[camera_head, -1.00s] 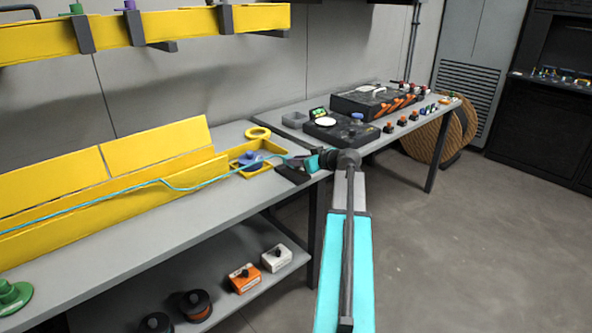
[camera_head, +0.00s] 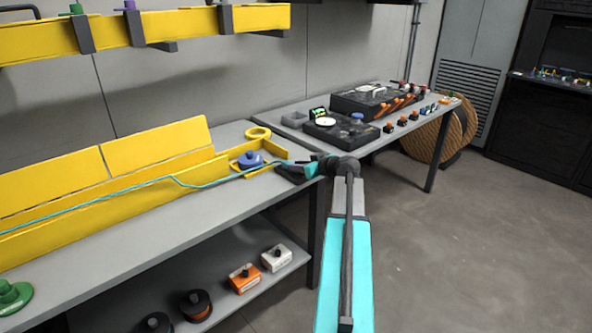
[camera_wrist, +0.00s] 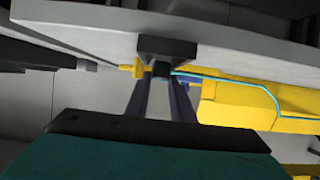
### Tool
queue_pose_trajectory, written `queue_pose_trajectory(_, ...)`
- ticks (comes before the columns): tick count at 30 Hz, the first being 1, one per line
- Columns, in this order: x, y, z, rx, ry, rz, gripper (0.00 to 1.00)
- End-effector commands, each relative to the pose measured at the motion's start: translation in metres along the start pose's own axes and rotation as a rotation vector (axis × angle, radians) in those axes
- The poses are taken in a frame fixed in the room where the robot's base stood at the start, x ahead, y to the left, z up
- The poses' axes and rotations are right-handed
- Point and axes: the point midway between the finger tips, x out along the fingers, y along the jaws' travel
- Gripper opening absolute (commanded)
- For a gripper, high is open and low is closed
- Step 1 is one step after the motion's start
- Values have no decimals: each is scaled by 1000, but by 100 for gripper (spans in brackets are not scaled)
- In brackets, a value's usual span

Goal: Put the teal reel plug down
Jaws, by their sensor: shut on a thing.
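A teal cable (camera_head: 215,179) runs along the yellow trough and over the yellow corner tray to my gripper (camera_head: 291,168), at the front edge of the bench. In the wrist view my gripper (camera_wrist: 161,78) is shut on a small dark teal piece (camera_wrist: 160,69), where the teal cable (camera_wrist: 230,80) ends; I take this as the teal reel plug. It is mostly hidden by the fingers and a dark block (camera_wrist: 167,46). Whether the plug touches the bench cannot be told.
A blue-topped reel (camera_head: 250,159) sits in the yellow tray (camera_head: 276,146), with a yellow ring (camera_head: 258,133) behind it. Black devices (camera_head: 345,130) stand on the bench to the right. The lower shelf holds an orange box (camera_head: 244,278) and a white box (camera_head: 276,258).

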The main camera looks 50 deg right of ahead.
Motion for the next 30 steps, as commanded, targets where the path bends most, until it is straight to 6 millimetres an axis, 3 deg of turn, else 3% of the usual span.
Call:
queue_pose_trajectory(23,5,0,12,0,1,1,0)
queue_pose_trajectory(24,5,0,12,0,0,1,23)
queue_pose_trajectory(27,4,0,12,0,0,1,40)
queue_pose_trajectory(30,4,0,12,0,0,1,40)
